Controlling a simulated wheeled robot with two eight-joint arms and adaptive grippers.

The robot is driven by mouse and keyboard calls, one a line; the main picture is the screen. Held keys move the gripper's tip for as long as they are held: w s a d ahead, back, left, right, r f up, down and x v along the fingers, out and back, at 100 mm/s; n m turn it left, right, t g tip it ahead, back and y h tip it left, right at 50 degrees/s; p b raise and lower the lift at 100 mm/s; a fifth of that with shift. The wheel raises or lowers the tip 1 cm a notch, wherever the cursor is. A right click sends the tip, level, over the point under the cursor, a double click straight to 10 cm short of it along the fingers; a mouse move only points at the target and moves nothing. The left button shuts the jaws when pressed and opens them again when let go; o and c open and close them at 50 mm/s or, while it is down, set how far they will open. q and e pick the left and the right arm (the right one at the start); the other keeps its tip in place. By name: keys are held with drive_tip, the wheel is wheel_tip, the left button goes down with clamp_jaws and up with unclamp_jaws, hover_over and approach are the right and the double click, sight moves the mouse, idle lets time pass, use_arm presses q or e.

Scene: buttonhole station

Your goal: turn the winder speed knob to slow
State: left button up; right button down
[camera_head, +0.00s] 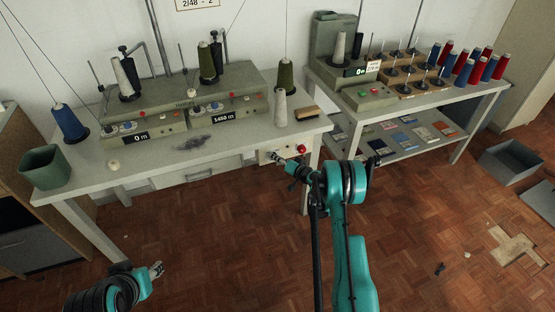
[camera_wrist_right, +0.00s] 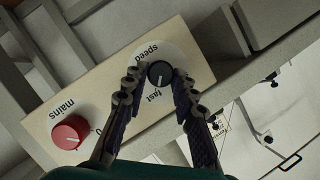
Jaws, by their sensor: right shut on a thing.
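The black winder speed knob (camera_wrist_right: 160,72) sits on a cream panel (camera_wrist_right: 110,72) marked "speed" and "fast", seen in the right wrist view. A pale pointer line shows on the knob, toward the "fast" side. The slow mark cannot be made out. My right gripper (camera_wrist_right: 157,78) has a finger on each side of the knob and is shut on it. In the head view my right gripper (camera_head: 282,160) is at the panel under the table's front edge and hides the knob. My left gripper (camera_head: 157,270) is low at the left, away from the table; its jaw opening is unclear.
A red mains knob (camera_wrist_right: 70,132) is on the same panel; it shows in the head view too (camera_head: 301,149). The winder (camera_head: 185,97) stands above on the table (camera_head: 235,137) with several cones. A second table (camera_head: 430,98) is at right. The floor in front is mostly clear.

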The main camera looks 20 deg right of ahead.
drive_tip(key=shift+a+n+h, duration=0.25)
drive_tip(key=shift+n+h, duration=1.2)
drive_tip(key=shift+n, duration=0.55)
drive_tip(key=shift+a+n+h, duration=0.3)
drive_tip(key=shift+n+h, duration=1.1)
drive_tip(key=shift+n, duration=0.6)
drive_tip(key=shift+a+n+h, duration=0.25)
drive_tip(key=shift+n+h, duration=1.2)
drive_tip(key=shift+n, duration=0.55)
drive_tip(key=c, duration=1.2)
unclamp_jaws()
drive_tip(key=shift+r, duration=0.1)
